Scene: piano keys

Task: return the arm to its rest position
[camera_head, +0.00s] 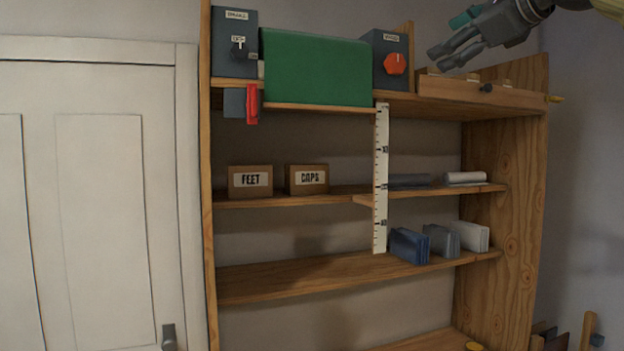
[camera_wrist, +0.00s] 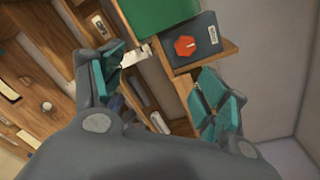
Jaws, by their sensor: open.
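My gripper (camera_head: 456,48) is at the top right of the head view, above the right end of the shelf unit's top. Its fingers point left and down toward the dark box with the red knob (camera_head: 396,64), apart from it in the picture. In the wrist view my gripper (camera_wrist: 162,98) shows its two teal-padded fingers spread wide, with nothing between the pads. The red-knobbed box (camera_wrist: 196,45) and the green panel (camera_wrist: 155,12) lie beyond the fingertips there. Most of my arm is outside the head view.
A wooden shelf unit (camera_head: 500,200) fills the middle. Its top bears a green panel (camera_head: 315,68) and a dark box with a switch (camera_head: 235,42). A white ruler strip (camera_head: 381,180) hangs down its front. A white door (camera_head: 100,200) stands left. Bare wall is at right.

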